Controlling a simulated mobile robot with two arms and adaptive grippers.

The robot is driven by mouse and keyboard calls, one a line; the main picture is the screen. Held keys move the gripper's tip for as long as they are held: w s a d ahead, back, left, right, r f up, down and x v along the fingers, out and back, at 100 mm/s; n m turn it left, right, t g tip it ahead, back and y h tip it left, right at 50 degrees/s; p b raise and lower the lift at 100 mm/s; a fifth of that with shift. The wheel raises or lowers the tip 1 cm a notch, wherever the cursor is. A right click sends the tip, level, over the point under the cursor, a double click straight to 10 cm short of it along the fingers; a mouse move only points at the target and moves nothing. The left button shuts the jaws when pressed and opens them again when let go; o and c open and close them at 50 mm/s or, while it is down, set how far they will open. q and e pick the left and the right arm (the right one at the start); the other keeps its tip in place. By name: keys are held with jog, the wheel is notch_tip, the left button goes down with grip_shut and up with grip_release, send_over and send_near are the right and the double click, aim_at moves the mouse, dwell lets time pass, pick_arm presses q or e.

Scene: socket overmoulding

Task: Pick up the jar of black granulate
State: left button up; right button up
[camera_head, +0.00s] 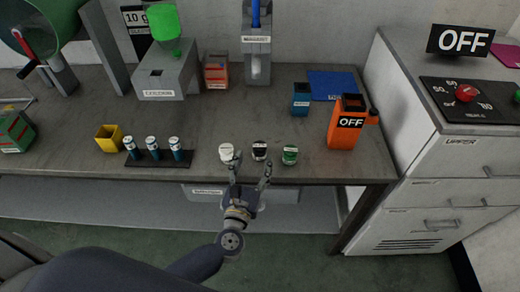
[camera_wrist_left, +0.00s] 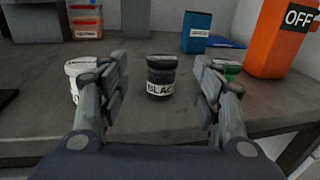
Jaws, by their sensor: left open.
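The jar of black granulate (camera_head: 260,150) stands upright near the front edge of the bench, between a white jar (camera_head: 226,152) and a green jar (camera_head: 290,155). In the left wrist view the black jar (camera_wrist_left: 161,76) shows its "BLACK" label, centred between the fingers and a little beyond them. My left gripper (camera_head: 250,172) is open and empty at the bench's front edge, with its fingers pointing at the jar. In the left wrist view the gripper (camera_wrist_left: 160,85) has the white jar (camera_wrist_left: 78,78) and green jar (camera_wrist_left: 228,70) partly behind its fingers. My right gripper is not in view.
An orange "OFF" box (camera_head: 343,136) and a blue container (camera_head: 300,100) stand to the right. A rack of several vials (camera_head: 160,163) and a yellow cup (camera_head: 108,140) stand to the left. The bench behind the jars is clear.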

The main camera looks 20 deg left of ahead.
aim_at(259, 147)
pick_arm(q)
jog(key=shift+w, duration=0.9)
jog(key=w+p, duration=0.1)
jog(key=w, duration=0.3)
jog(key=shift+w+p, duration=0.3)
jog(key=shift+w, duration=0.3)
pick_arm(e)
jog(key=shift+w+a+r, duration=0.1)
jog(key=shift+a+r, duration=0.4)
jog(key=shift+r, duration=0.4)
pick_arm(q)
jog(key=shift+a, duration=0.1)
jog(key=c, duration=1.2)
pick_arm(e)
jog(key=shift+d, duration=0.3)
